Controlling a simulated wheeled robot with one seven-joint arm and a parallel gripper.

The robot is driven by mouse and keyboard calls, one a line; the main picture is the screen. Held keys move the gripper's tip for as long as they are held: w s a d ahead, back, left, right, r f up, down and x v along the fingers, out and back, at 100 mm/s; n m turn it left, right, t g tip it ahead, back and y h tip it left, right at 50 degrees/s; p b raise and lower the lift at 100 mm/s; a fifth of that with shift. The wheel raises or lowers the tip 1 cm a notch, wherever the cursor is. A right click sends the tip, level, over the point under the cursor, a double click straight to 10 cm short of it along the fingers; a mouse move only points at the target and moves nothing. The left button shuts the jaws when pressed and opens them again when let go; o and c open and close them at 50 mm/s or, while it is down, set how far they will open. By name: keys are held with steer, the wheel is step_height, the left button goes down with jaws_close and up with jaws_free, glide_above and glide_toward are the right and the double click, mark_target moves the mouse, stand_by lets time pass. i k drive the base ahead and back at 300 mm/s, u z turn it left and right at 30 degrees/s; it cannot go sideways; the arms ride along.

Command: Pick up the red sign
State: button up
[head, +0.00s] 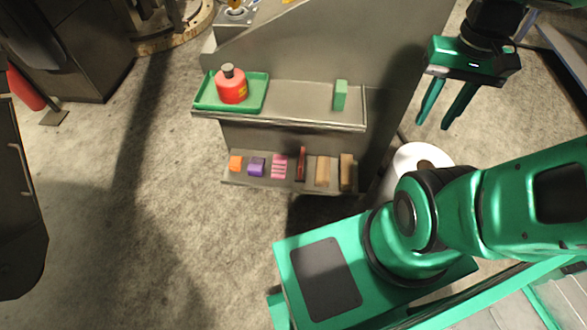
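A thin red upright piece (301,163) stands on the lower shelf between a pink striped block and a tan block. It is the thing most like a red sign, but its face is too small to read. My gripper (433,124) is at the upper right with its two green fingers apart and nothing between them. It is well to the right of the shelf unit and apart from the red piece.
The lower shelf (236,180) also holds orange (236,163), purple (257,167) and tan (322,171) blocks. A white bin (405,160) stands right.

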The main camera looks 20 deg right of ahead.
mark_target(302, 166)
steer(key=u, duration=0.7)
steer(key=k, duration=1.05)
steer(key=z, duration=0.9)
steer(key=i, duration=1)
steer(key=u, duration=0.05)
